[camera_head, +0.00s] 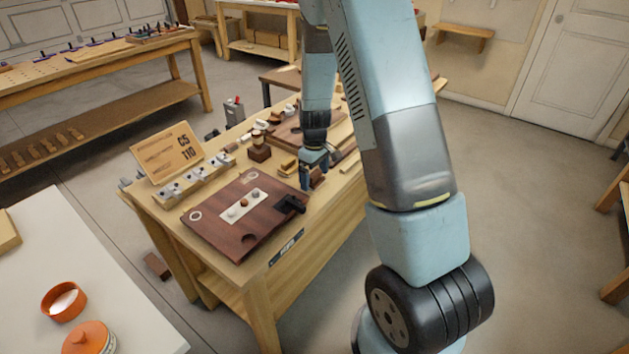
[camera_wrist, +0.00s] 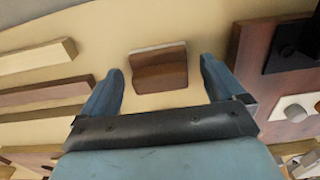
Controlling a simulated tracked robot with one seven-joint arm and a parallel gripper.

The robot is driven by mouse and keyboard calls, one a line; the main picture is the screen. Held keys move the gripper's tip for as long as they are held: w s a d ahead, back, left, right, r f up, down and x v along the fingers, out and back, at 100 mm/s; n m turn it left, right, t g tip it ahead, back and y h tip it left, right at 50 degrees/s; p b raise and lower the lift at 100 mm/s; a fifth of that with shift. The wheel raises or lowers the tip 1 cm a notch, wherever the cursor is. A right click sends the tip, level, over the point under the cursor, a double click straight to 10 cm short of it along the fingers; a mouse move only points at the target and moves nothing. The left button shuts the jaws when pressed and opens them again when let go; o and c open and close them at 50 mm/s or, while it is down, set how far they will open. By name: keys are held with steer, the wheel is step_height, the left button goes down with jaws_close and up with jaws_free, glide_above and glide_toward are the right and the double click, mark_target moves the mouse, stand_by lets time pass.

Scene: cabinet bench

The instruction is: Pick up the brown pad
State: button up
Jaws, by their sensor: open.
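The brown pad (camera_wrist: 159,70) is a small brown block with a pale strip along its far edge. It lies on the wooden bench top in the wrist view. My gripper (camera_wrist: 162,66) is open, with one blue finger on each side of the pad and a gap on both sides. The fingers do not touch it. In the head view my gripper (camera_head: 311,176) hangs low over the bench, with a brown piece (camera_head: 319,177) beside it that looks like the pad, partly hidden by the gripper.
A dark wooden board (camera_head: 222,229) with a white plate and a black part lies to the left of my gripper. Wooden strips (camera_wrist: 45,92) lie at the left of the wrist view. A dark brown block (camera_head: 260,153) and a sign (camera_head: 167,151) stand further back. Bare bench surrounds the pad.

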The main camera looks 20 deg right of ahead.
steer(key=shift+f, duration=0.1)
steer(key=c, duration=1.2)
steer(key=shift+c, duration=0.2)
steer(key=shift+r, duration=0.65)
steer(key=s+r, duration=1.1)
steer(key=s, duration=0.3)
steer(key=shift+r, duration=0.35)
